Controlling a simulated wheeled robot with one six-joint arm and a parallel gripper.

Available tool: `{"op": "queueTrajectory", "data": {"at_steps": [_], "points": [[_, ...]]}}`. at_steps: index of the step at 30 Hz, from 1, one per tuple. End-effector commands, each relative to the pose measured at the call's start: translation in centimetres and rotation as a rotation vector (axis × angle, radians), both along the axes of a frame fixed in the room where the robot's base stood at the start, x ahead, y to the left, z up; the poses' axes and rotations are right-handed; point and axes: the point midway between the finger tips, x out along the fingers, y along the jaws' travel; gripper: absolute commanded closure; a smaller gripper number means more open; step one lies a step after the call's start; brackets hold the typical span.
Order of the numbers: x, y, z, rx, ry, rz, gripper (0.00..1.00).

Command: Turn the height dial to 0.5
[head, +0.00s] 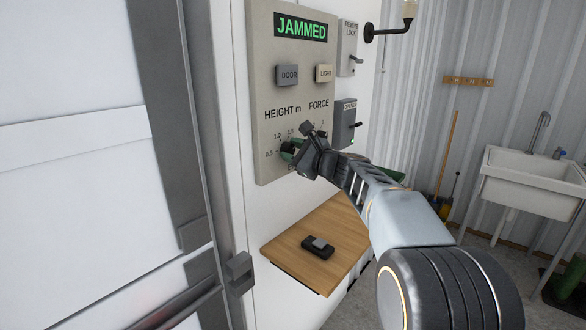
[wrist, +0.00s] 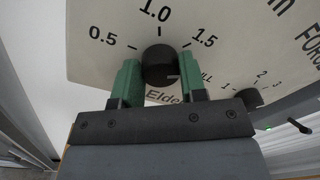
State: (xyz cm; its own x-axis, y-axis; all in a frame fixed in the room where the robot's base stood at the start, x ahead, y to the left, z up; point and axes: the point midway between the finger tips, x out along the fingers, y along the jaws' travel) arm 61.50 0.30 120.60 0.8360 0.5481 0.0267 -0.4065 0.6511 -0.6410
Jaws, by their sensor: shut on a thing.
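The height dial (wrist: 160,62) is a round black knob on a beige control panel (head: 262,60), with 0.5, 1.0, 1.5 and a partly hidden FULL around it. A small pale mark on the knob, seen in the wrist view, lies on its right side, toward FULL; its exact reading is hard to tell. My gripper (wrist: 158,80) is shut on the dial, one green finger on each side. In the head view my gripper (head: 291,150) covers the dial. The panel's display (head: 301,27) reads JAMMED in green.
The force dial (wrist: 247,98) is just right of my gripper. DOOR (head: 287,75) and LIGHT (head: 324,73) buttons sit above. Switch boxes (head: 345,118) are on the right. A wooden shelf (head: 285,250) below holds a small black device (head: 317,247). A white sink (head: 530,180) stands far right.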

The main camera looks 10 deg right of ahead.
Motion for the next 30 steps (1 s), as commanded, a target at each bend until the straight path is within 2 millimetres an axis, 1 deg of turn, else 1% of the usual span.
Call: {"op": "queueTrajectory", "data": {"at_steps": [1, 30], "points": [[-0.01, -0.01, -0.85, -0.035, -0.028, 0.0, 0.85], [0.05, -0.04, -0.72, -0.78, -0.567, -0.001, 0.85]]}}
